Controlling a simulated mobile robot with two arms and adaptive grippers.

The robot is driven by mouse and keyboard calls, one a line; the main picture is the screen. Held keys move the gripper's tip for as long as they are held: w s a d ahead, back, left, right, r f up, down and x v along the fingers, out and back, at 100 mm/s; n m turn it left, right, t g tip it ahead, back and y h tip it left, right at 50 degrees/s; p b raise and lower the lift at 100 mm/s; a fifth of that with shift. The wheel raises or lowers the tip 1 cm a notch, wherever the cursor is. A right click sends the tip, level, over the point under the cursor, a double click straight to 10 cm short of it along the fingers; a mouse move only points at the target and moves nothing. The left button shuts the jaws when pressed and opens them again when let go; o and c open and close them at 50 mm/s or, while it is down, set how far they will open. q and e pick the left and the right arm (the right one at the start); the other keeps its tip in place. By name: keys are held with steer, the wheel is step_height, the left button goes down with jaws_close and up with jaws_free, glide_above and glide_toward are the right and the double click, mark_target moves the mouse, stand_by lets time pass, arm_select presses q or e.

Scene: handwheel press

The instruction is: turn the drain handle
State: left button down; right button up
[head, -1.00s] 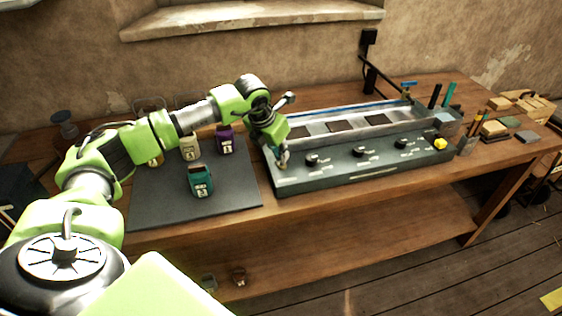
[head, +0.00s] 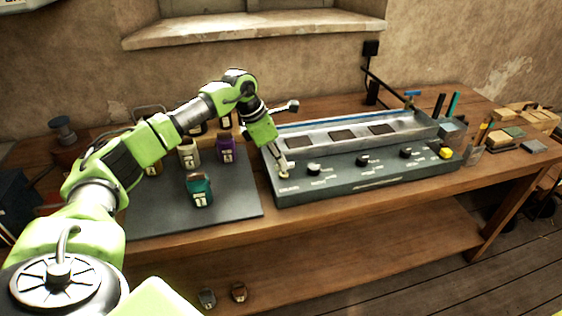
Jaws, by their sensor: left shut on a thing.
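My left gripper (head: 282,165) points down at the left end of the long grey-green machine (head: 380,184), at its sloping front panel. It is shut on a small handle there, which the fingers mostly hide. I cannot read the label beside it. A blue tap handle (head: 412,93) stands at the machine's far right end. My right gripper is not in view.
Left of the machine, a dark mat (head: 235,200) carries a teal container (head: 199,190), a purple one (head: 226,150) and several others. The bench (head: 330,208) has a clear front strip.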

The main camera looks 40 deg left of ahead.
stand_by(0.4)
arm_select(q)
steer(key=c, duration=2.2)
jaws_free()
steer(key=shift+o, duration=0.2)
steer(key=shift+a+r, duration=0.1)
steer(key=v, duration=1.2)
